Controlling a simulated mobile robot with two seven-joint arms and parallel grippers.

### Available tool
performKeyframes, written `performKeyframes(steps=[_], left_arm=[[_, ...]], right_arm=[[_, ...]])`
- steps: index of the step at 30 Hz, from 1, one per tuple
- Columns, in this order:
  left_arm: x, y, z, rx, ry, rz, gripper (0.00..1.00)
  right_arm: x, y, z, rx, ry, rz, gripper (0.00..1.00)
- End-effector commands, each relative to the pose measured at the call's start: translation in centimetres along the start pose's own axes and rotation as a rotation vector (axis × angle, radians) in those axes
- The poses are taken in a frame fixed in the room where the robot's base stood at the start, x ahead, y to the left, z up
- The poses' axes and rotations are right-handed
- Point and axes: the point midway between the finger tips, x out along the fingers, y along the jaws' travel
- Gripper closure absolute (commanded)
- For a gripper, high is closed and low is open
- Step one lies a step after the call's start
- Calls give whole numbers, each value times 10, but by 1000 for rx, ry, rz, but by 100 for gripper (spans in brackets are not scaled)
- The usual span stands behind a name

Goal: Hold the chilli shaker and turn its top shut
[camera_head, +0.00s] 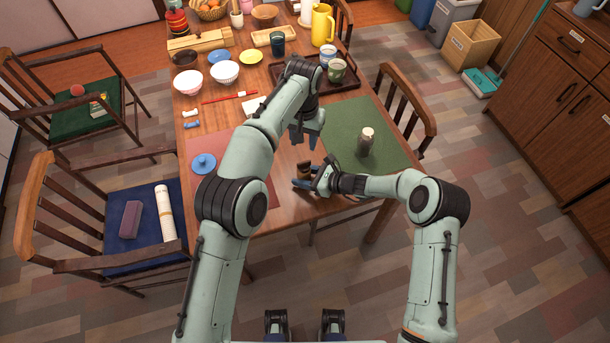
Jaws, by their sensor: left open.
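The chilli shaker appears to be the small brown, upright object (304,168) near the front edge of the table. My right gripper (308,181) comes in low from the right and appears shut on it; the fingers partly hide its lower body. My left gripper (306,139) is open and empty, pointing down just above and behind the shaker, apart from it. The shaker's top is too small to tell how it is turned.
A blue lidded dish (204,163) sits on the red mat (252,186) at left. Bowls, cups and a dark tray (345,84) crowd the back. Chairs flank the table.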

Motion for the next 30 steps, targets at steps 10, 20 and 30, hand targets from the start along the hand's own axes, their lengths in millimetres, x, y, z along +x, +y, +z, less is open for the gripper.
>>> performKeyframes(steps=[10, 20, 30], left_arm=[[-1, 0, 0, -81, 0, -1, 65], [-7, 0, 0, -732, -1, -1, 65], [-15, 0, 0, -1520, 0, -2, 65]], right_arm=[[0, 0, 0, 0, 0, 0, 82], [0, 0, 0, 0, 0, 0, 82], [0, 0, 0, 0, 0, 0, 82]])
